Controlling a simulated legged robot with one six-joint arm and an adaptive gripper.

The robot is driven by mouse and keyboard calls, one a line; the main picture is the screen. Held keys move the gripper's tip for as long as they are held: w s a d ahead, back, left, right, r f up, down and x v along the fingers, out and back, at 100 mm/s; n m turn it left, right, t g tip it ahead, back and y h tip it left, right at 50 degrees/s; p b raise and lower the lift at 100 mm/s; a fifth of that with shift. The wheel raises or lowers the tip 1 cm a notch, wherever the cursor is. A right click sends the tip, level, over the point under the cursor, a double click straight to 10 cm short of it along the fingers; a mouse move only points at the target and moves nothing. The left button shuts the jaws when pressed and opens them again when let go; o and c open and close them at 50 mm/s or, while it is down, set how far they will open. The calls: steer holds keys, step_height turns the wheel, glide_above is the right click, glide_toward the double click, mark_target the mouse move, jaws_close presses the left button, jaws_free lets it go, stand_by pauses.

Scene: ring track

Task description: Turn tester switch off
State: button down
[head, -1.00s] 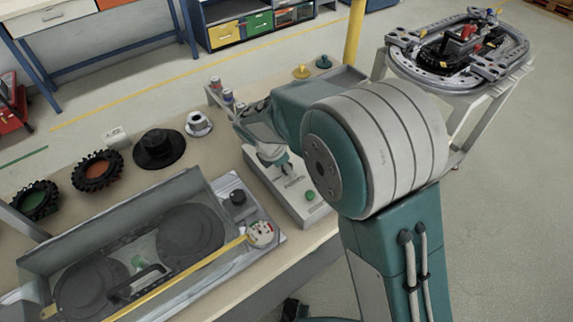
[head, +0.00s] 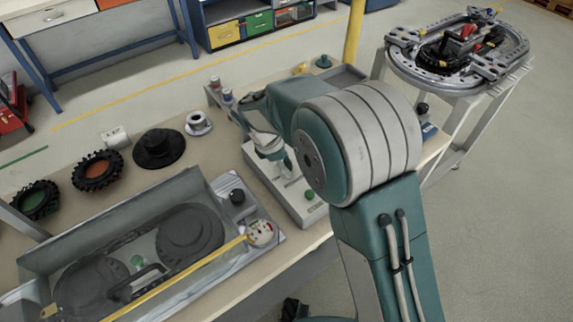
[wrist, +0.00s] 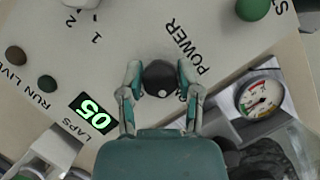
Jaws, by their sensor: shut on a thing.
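The tester (wrist: 100,40) is a pale panel box that fills much of the wrist view. A dark round switch knob (wrist: 161,73) stands on it beside the word POWER. My gripper (wrist: 160,82) has one finger on each side of this knob and is shut on it. The knob's small white mark faces my palm. A lit green display (wrist: 94,113) beside LAPS reads 05. In the head view, the tester (head: 318,213) stands at the bench's front edge, its green button showing. My gripper (head: 272,150) reaches down to it, and the knob is hidden there.
A grey open-topped tank (head: 215,198) with dark discs lies left of the tester. A round gauge (wrist: 260,98) is close to my right finger. Tyres (head: 97,170) and a black hat-shaped part (head: 159,149) sit behind. A ring track (head: 400,67) stands on a separate table.

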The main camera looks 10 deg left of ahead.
steer(key=m+g, duration=0.1)
steer(key=m, duration=0.2)
steer(key=m+g, duration=0.1)
steer(key=m, duration=0.2)
steer(key=shift+w+m, duration=0.1)
steer(key=shift+m, duration=0.2)
steer(key=m+g, duration=0.1)
steer(key=m, duration=0.2)
steer(key=m+g+y, duration=0.1)
steer(key=m, duration=0.1)
steer(key=shift+a+m+y, duration=0.1)
steer(key=shift+m+y, duration=0.2)
steer(key=shift+m, duration=0.1)
steer(key=shift+c, duration=1.5)
jaws_free()
steer(key=v, duration=1.1)
steer(key=shift+w+a+r+g, duration=0.25)
steer(key=shift+w+r+g, duration=0.05)
steer(key=shift+w, duration=0.05)
